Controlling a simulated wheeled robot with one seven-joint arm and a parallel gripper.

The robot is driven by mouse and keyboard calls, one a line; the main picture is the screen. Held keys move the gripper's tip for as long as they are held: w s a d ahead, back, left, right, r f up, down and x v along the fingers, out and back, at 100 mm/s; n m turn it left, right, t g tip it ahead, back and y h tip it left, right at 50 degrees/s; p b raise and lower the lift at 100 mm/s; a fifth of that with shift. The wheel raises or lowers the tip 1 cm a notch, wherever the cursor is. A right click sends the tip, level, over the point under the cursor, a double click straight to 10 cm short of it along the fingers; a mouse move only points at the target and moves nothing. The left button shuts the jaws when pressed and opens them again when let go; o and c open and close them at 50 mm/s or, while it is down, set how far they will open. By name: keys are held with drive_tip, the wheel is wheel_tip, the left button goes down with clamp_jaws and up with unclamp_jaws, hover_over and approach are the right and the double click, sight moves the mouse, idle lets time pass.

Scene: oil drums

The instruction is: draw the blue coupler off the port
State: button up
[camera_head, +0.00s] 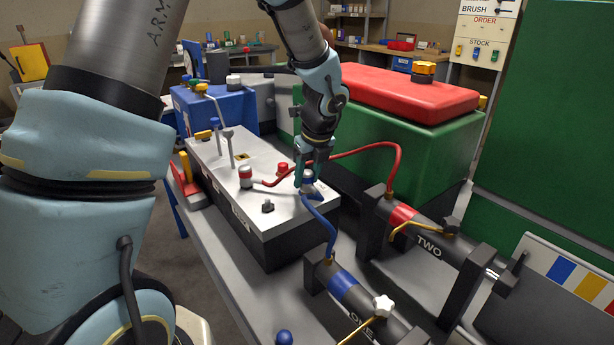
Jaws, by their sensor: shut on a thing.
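My gripper (311,172) points down over the right part of the metal-topped box (243,159). It is shut on the blue coupler (308,186), which sits low between the fingers at the box top. The fingers hide much of the coupler and the port under it, so I cannot tell whether the two touch. A blue hose (328,228) runs from the coupler down to the blue-banded cylinder marked ONE (362,308).
Two levers (228,146) stand on the box at left. A green box with a red cushion (405,92) stands behind.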

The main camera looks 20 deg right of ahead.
drive_tip(key=shift+r+p, duration=1.25)
drive_tip(key=shift+p, duration=0.3)
clamp_jaws()
drive_tip(key=shift+r+p, duration=1.9)
drive_tip(key=shift+p, duration=0.15)
